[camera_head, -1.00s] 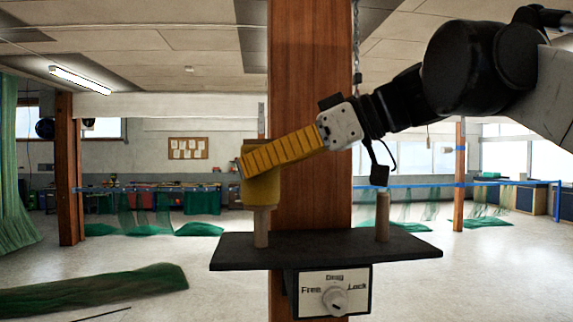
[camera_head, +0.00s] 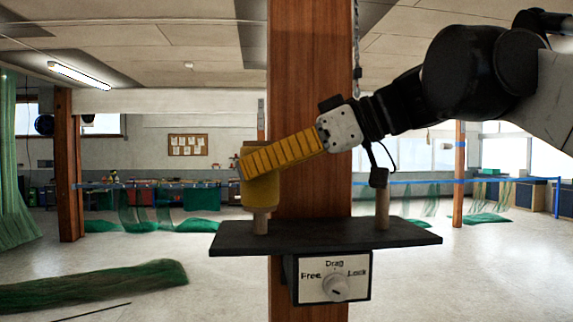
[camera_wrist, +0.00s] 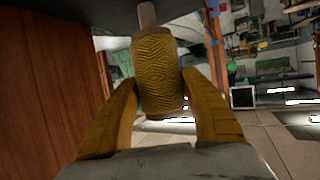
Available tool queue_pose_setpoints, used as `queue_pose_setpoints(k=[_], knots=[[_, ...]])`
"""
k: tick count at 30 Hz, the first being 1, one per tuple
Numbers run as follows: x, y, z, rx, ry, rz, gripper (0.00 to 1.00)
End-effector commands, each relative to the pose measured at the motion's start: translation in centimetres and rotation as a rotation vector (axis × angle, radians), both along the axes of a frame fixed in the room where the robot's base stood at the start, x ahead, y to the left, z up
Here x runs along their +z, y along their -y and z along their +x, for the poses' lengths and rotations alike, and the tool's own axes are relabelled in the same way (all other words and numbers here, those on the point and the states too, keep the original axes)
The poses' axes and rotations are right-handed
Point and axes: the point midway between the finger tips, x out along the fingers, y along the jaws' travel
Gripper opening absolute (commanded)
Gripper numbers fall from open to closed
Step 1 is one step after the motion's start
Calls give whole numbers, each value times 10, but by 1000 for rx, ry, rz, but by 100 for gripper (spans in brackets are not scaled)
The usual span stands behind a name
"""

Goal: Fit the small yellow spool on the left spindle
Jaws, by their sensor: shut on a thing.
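The small yellow spool (camera_head: 262,195) is upright at the left end of a dark shelf (camera_head: 325,238). My gripper (camera_head: 248,165) is shut on the spool, with its yellow fingers coming from the upper right. The left spindle (camera_head: 261,222), a short wooden peg, shows below the spool, in line with it; its upper part is hidden. A gap remains between spool and shelf. In the wrist view, which is upside down, the ribbed spool (camera_wrist: 160,75) sits between my two fingers, with the left spindle (camera_wrist: 147,17) running from it to the shelf.
A dial box (camera_head: 333,278) marked Free, Drag and Lock hangs under the shelf. A wooden post (camera_head: 312,100) stands behind. Green net (camera_head: 95,285) lies on the floor.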

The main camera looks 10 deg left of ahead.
Motion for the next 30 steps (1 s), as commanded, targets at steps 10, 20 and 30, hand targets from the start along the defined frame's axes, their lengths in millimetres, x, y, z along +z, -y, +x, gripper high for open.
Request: queue_pose_setpoints(k=[10, 20, 30], knots=[[-10, 0, 0, 0, 0, 0, 18], [-18, 0, 0, 0, 0, 0, 18], [-26, 0, 0, 0, 0, 0, 18]])
